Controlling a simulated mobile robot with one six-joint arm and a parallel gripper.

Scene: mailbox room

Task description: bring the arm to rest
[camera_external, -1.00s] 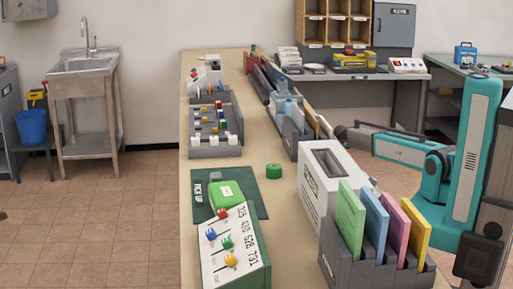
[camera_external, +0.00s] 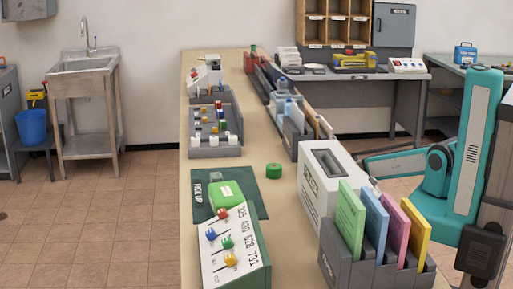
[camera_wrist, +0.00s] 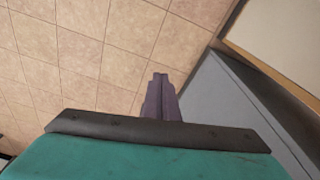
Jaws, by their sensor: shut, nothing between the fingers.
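My gripper (camera_wrist: 160,82) shows in the wrist view as two dark fingers pressed together, with nothing between them. It points out over the tiled floor, beside a grey panel. In the external view my teal arm (camera_external: 474,150) stands at the right, behind the worktable's right side. Its lower teal link (camera_external: 402,163) reaches left, roughly level, toward the white slotted box (camera_external: 318,190). My gripper cannot be made out in the external view.
A grey desk (camera_external: 345,104) stands behind. In the wrist view, open tiled floor (camera_wrist: 75,50) lies left.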

